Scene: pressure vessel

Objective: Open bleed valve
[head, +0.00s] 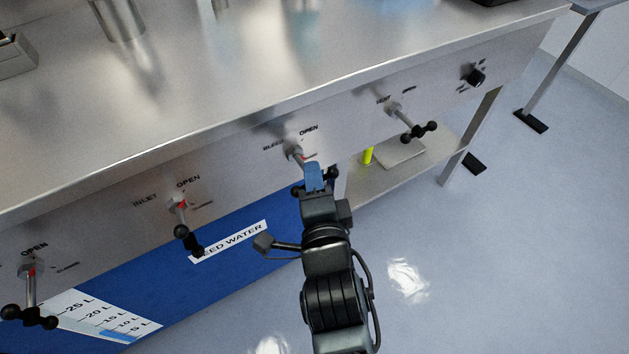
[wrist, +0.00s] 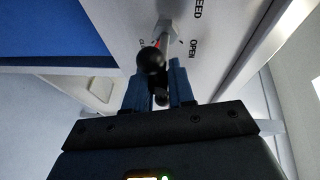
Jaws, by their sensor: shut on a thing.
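The bleed valve (head: 294,152) sits on the steel front panel, between its "BLEED", "OPEN" and smaller lower label. It has a metal stem with a red mark and a black ball-ended cross handle. My gripper (head: 313,178) reaches it from below, its blue fingers shut on the handle and hiding the middle of it; black ends show on both sides. In the wrist view the handle's black ball (wrist: 151,60) lies between the fingers of my gripper (wrist: 161,84), with "OPEN" at the right of the stem.
The inlet valve (head: 180,208) is to the left, with another valve (head: 30,285) farther left. The vent valve (head: 400,115) and a black knob (head: 474,76) are to the right. A blue feed water tank (head: 265,262) stands below the panel. Floor at the lower right is clear.

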